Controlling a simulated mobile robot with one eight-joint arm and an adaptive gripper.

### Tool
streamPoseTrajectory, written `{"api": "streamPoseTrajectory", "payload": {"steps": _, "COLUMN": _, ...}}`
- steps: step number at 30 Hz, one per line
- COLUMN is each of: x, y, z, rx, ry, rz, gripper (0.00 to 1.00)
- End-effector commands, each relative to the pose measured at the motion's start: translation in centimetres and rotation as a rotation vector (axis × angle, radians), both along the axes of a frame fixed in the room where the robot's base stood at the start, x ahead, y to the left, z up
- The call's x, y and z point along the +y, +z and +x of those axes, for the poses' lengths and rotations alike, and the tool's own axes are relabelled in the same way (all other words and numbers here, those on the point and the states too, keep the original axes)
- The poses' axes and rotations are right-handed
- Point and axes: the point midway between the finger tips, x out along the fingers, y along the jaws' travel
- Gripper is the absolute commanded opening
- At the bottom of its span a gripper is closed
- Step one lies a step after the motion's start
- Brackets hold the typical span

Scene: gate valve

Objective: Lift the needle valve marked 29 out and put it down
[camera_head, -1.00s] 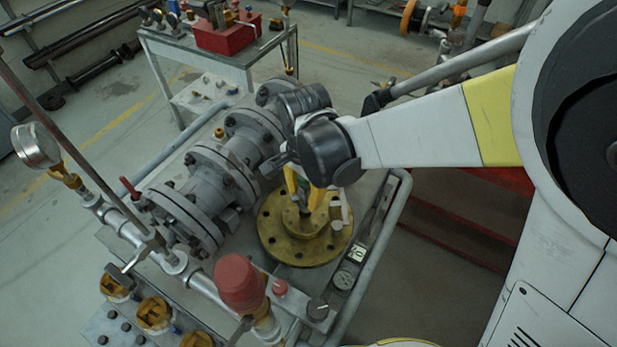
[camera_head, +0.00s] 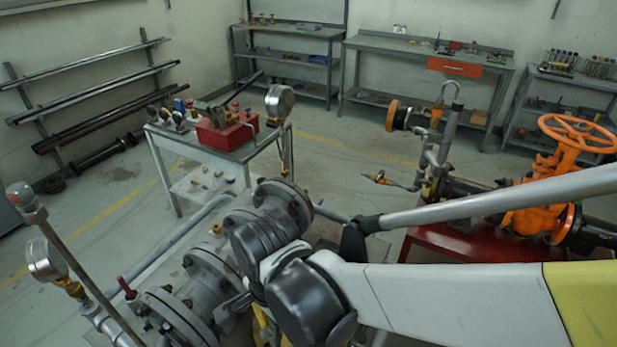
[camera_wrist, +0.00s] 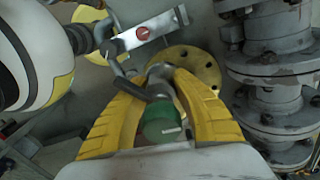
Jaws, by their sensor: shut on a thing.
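My gripper (camera_wrist: 163,78) shows in the wrist view with two yellow fingers closed around a small metal valve with a green knob (camera_wrist: 160,122). The green knob faces the camera, and a dark stem or lever shows beside it. A pale mark is on the knob, but no number can be read, so I cannot confirm 29. The brass flange (camera_wrist: 206,68) lies behind the fingertips; whether the held valve touches it I cannot tell. In the head view only part of the yellow fingers shows at the bottom edge, and the valve is hidden.
Grey flanged piping (camera_head: 265,205) stands close beside my gripper, also at right in the wrist view (camera_wrist: 275,75). A silver bar with a red disc (camera_wrist: 143,33) is near the fingertips. A table with a red box (camera_head: 225,132) and an orange gate valve (camera_head: 545,205) stand farther back.

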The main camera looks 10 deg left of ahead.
Motion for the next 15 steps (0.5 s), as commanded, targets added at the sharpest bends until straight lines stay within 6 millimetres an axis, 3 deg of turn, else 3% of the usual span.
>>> {"api": "streamPoseTrajectory", "payload": {"steps": 15, "x": 0.0, "y": 2.4, "z": 0.0, "rx": 0.0, "ry": 0.0, "rz": 0.0, "gripper": 0.0}}
